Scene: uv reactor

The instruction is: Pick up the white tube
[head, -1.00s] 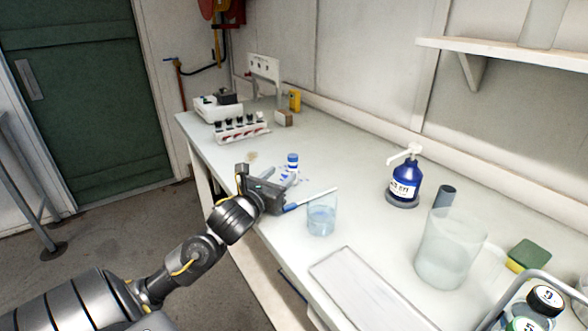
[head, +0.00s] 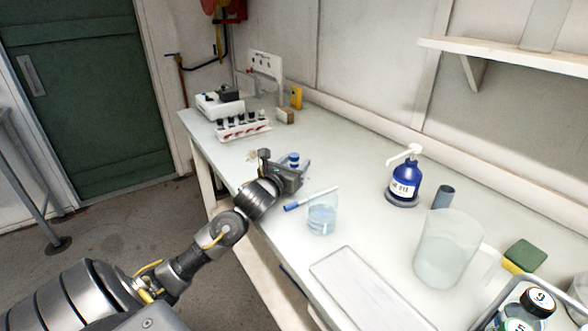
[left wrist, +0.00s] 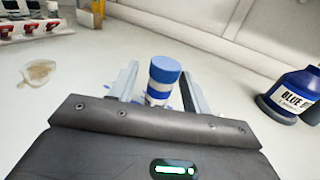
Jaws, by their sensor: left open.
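The white tube (left wrist: 158,92) has a blue cap and a blue band. In the left wrist view it stands between the two spread fingers of my left gripper (left wrist: 160,88), with its lower part hidden behind the gripper body. In the head view the blue cap of the tube (head: 293,157) shows just beyond my left gripper (head: 300,172), which covers the rest. The left gripper is open. I cannot tell whether a finger touches the tube. My right gripper is not in view.
A beaker of bluish liquid (head: 322,218) with a blue-and-white marker (head: 311,199) stands close by. A blue pump bottle (head: 404,182) and a large clear jug (head: 446,250) stand to the right.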

